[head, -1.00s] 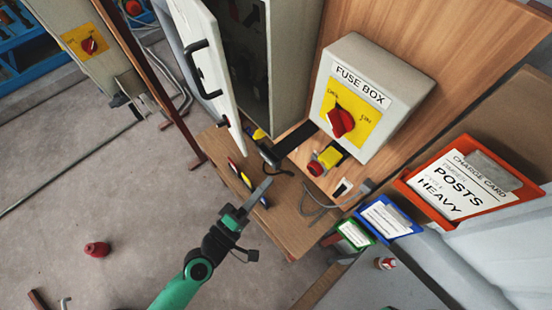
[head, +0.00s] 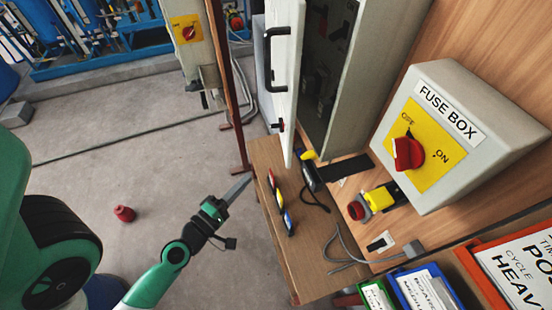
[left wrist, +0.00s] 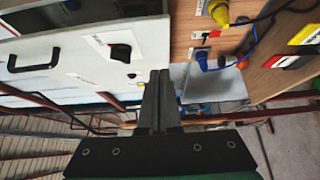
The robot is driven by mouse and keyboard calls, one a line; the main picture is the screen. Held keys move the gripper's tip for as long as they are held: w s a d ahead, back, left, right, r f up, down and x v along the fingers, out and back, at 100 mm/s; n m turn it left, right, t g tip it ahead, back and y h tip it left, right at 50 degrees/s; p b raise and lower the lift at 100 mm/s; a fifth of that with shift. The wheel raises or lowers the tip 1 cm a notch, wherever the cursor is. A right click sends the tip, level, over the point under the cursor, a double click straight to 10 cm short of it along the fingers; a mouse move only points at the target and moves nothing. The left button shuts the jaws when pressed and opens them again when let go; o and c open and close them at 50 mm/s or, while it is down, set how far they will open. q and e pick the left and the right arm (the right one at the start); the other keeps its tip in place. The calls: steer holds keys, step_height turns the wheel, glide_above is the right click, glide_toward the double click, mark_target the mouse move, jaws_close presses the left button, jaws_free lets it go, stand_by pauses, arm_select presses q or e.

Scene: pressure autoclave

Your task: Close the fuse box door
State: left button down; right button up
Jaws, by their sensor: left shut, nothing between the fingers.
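The open door (head: 283,75) is a white panel with a black handle. It stands swung out from the grey cabinet (head: 357,80), whose dark interior shows. A grey box labelled FUSE BOX (head: 462,130), with a red switch on a yellow plate, is on the wooden panel to the right. My left gripper (head: 240,187) is shut and empty, below and left of the door's lower edge, apart from it in the head view. In the left wrist view, the shut fingers (left wrist: 160,98) point toward a white panel (left wrist: 145,75) with a black handle and knob. My right gripper is not in view.
Blue and green bins stand at the lower right. A brown post (head: 228,90) is left of the door. Open floor lies left, with a red object (head: 124,214).

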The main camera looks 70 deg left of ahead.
arm_select(q)
steer(key=p+x, duration=0.1)
steer(key=x, duration=0.2)
steer(key=d+p+x, duration=0.1)
steer(key=p+x, duration=0.1)
steer(key=x, duration=0.1)
steer(key=w+d+p+x, duration=0.1)
steer(key=p+x, duration=0.1)
steer(key=x, duration=0.1)
steer(key=shift+w+a+r, duration=0.2)
steer(key=shift+w+r, duration=0.1)
steer(key=shift+w, duration=0.05)
steer(key=shift+w+d+f+p, duration=0.15)
steer(key=shift+w+p, duration=0.15)
steer(key=shift+w, duration=0.2)
steer(key=shift+f, duration=0.1)
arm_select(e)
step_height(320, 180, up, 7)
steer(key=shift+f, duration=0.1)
